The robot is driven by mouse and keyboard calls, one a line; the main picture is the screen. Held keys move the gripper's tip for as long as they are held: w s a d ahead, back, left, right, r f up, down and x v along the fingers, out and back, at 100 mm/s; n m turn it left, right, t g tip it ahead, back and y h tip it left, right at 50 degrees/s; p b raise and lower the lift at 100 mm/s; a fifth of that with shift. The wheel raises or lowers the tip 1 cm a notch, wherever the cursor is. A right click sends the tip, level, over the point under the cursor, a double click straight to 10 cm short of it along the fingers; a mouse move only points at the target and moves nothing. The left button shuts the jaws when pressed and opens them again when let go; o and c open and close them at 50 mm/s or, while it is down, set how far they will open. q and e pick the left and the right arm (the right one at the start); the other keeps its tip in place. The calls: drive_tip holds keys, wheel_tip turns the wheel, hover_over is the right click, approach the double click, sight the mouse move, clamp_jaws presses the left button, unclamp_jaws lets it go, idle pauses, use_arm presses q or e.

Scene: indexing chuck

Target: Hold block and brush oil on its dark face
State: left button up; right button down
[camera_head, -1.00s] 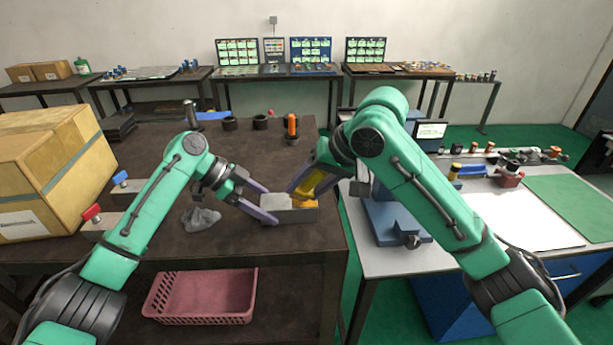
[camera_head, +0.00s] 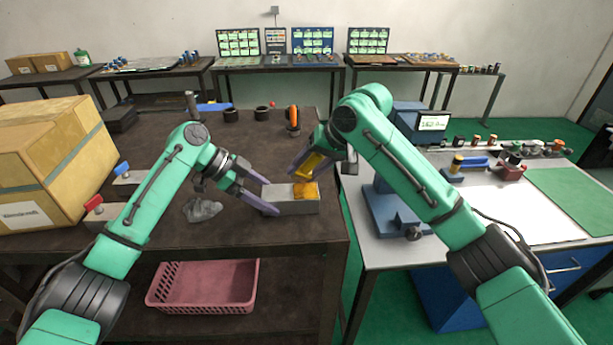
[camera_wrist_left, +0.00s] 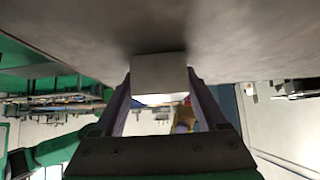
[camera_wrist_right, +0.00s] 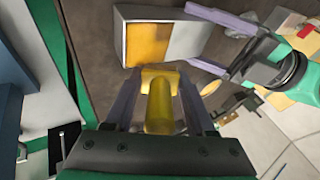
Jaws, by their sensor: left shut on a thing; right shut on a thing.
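The grey block (camera_head: 291,207) lies on the dark table near its right edge. My left gripper (camera_head: 268,197) is shut on the block's left end; the block's end also shows between the fingers in the left wrist view (camera_wrist_left: 158,74). My right gripper (camera_head: 305,168) is shut on a yellow brush (camera_head: 311,166), which also shows in the right wrist view (camera_wrist_right: 161,100). The block's upper face has an amber patch (camera_wrist_right: 147,44) at the end towards the brush; the rest is pale grey. The brush is just off that patch; whether it touches the block is hard to tell.
A crumpled grey rag (camera_head: 203,209) lies left of the block. Yellow boxes (camera_head: 50,160) stand at the table's left. An orange-topped bottle (camera_head: 293,119) and dark rings (camera_head: 262,113) stand behind. A blue vise (camera_head: 393,208) is on the right bench. A pink basket (camera_head: 203,285) sits below.

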drive_tip(key=shift+s, duration=3.45)
wheel_tip(320, 180, up, 8)
drive_tip(key=shift+f, duration=0.1)
drive_tip(key=shift+f, duration=0.4)
drive_tip(key=shift+r, duration=0.1)
